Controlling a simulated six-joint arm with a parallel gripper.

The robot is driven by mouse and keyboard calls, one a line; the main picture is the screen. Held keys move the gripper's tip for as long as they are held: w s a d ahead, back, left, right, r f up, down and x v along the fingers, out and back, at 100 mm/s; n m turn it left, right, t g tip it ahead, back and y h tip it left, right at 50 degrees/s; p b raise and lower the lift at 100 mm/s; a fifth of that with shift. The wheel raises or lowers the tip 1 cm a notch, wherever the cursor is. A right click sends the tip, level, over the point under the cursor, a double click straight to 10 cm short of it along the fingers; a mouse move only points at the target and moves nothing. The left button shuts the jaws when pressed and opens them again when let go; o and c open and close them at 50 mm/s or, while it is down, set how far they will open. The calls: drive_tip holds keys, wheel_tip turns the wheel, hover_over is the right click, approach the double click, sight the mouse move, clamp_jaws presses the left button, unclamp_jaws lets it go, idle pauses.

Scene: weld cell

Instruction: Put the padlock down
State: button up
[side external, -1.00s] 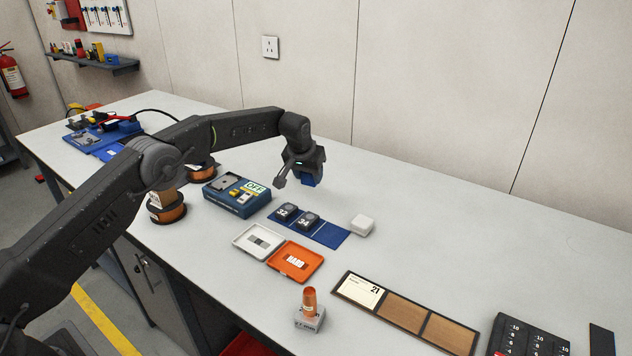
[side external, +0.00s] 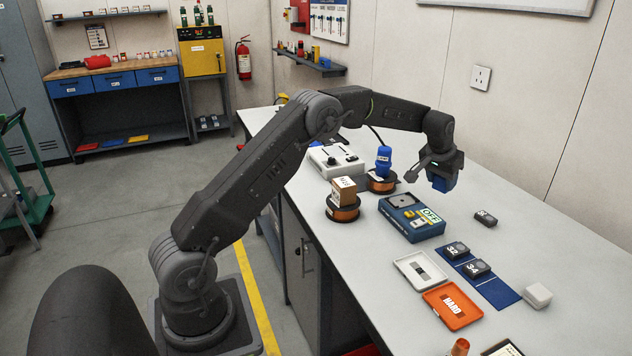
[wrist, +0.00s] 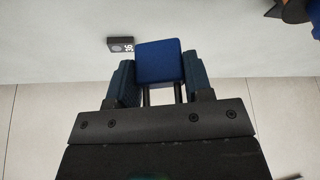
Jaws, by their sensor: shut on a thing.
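The padlock (side external: 443,184) has a blue square body and hangs below my gripper (side external: 437,176) in the side external view. In the wrist view the padlock (wrist: 158,60) is between the two fingers of my gripper (wrist: 160,82), with the two dark bars of its shackle toward the palm. My gripper is shut on it. It appears to be above the white bench (side external: 570,260), beyond the blue box marked OFF (side external: 410,222); the exact height is hard to tell.
A small dark numbered block (side external: 485,219) lies right of the gripper and also shows in the wrist view (wrist: 120,44). Two more blocks stand on a blue mat (side external: 500,292). Bare bench lies behind and right.

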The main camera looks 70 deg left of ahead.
drive_tip(key=s+a+f+n+g+y, duration=0.1)
drive_tip(key=s+a+n, duration=0.3)
drive_tip(key=a, duration=0.6)
drive_tip(key=s+a+n+y, duration=0.1)
drive_tip(key=s+a, duration=0.4)
drive_tip(key=a, duration=0.5)
drive_tip(key=s+a+f+n+g, duration=0.2)
drive_tip(key=s+a+n, duration=0.3)
drive_tip(key=s+a, duration=1.1)
drive_tip(key=shift+t+y, duration=0.3)
drive_tip(key=shift+y, duration=0.2)
drive_tip(key=shift+s+d+f, duration=0.1)
drive_tip(key=shift+f, duration=3.6)
drive_tip(key=shift+f, duration=0.1)
drive_tip(key=shift+f, duration=0.1)
drive_tip(key=o, duration=1)
drive_tip(key=shift+c, duration=0.2)
